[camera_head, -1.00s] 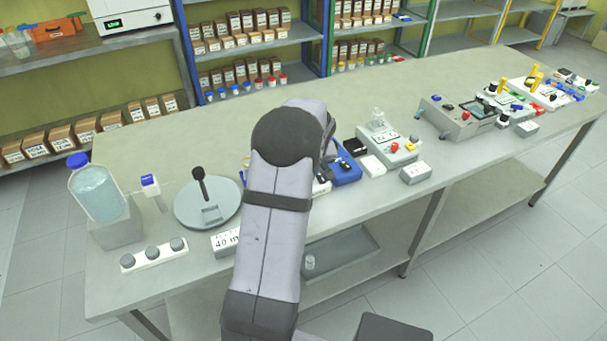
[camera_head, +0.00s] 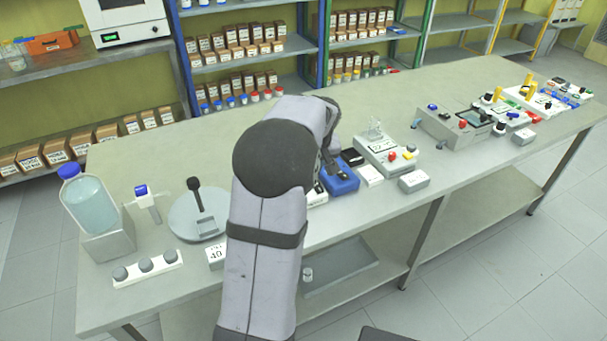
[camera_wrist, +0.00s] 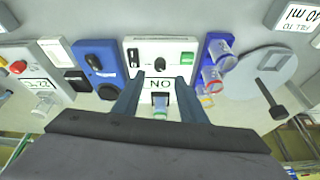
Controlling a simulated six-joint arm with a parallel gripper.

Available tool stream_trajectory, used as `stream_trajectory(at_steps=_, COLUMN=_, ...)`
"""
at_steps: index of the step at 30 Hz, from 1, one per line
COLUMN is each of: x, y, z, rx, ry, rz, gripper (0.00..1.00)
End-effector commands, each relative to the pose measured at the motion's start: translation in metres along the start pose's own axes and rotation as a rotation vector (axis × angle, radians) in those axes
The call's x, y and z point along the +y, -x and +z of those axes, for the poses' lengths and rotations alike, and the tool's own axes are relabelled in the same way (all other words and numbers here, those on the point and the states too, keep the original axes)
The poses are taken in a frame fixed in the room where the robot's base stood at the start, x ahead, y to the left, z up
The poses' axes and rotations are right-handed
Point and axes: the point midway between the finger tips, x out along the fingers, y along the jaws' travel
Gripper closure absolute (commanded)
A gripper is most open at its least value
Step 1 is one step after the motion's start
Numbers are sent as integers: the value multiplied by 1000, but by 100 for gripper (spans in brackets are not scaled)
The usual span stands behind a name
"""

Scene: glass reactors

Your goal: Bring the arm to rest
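My arm (camera_head: 265,230) rises across the middle of the head view and hides most of my gripper there. In the wrist view my gripper (camera_wrist: 157,92) has its two dark fingers spread apart. No object is clamped between them. A white device (camera_wrist: 160,52) with a black knob and a label lies beyond the fingertips.
A blue device (camera_wrist: 97,62) and a blue holder with clear vessels (camera_wrist: 215,68) flank the white device. A round-plate stand (camera_head: 196,215) and a large bottle (camera_head: 90,203) stand at the bench's left. A glass-topped instrument (camera_head: 380,155) stands right of my arm. The bench's back middle is clear.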

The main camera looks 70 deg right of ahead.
Motion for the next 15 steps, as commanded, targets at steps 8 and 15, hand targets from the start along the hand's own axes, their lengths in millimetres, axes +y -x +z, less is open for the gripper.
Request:
stream_trajectory(at_steps=8, x=0, y=0, z=0, rx=0, ry=-13, rz=0, gripper=62)
stream_trajectory(at_steps=15, x=3, y=0, z=-1, rx=3, ry=-187, rz=11, gripper=62)
